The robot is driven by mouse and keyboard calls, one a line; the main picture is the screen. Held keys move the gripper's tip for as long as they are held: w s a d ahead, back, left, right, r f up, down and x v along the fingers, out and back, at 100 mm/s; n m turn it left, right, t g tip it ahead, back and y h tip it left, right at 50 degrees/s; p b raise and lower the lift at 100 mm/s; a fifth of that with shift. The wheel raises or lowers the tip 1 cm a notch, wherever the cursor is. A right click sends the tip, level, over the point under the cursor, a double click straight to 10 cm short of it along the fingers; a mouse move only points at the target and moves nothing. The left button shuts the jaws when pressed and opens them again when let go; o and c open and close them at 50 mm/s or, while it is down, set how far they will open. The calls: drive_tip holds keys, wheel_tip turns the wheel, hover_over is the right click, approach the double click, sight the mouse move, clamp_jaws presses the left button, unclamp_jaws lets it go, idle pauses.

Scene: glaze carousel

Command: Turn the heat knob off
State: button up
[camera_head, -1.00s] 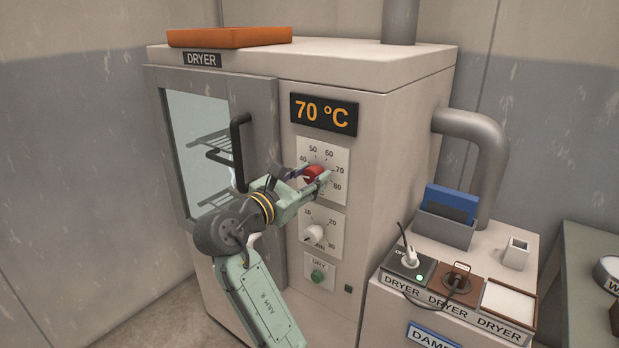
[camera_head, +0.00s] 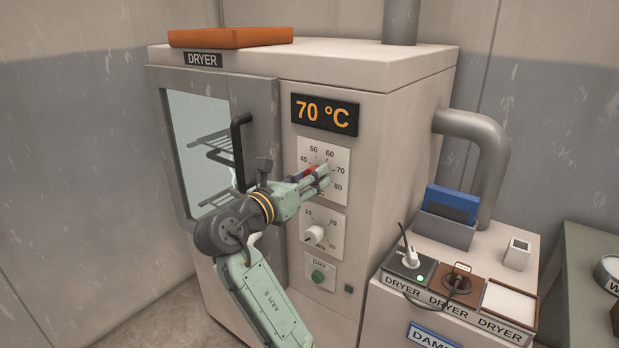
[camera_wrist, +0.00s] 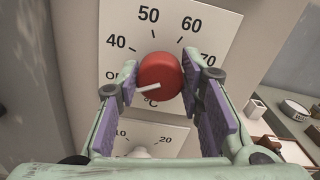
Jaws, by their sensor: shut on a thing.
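The red heat knob (camera_wrist: 160,74) sits on the dryer's white temperature dial plate (camera_wrist: 215,20). My gripper (camera_head: 311,175) is shut on it, with a purple pad on each side of the knob in the wrist view. The knob's white pointer line (camera_wrist: 148,87) lies toward the left and slightly down, near the partly hidden label beginning with "O", below 40. In the head view my fingers hide most of the knob (camera_head: 313,168). The dryer's display (camera_head: 324,115) reads 70 °C.
A white timer knob (camera_head: 313,235) and a green button (camera_head: 318,278) lie below on the same panel. The dryer door with its black handle (camera_head: 238,150) is at left. A stand with plugs (camera_head: 411,262) is at right.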

drive_tip(key=shift+f, duration=0.15)
drive_tip(key=o, duration=1.2)
drive_tip(key=shift+c, duration=0.2)
drive_tip(key=shift+s, duration=0.1)
drive_tip(key=v, duration=1.2)
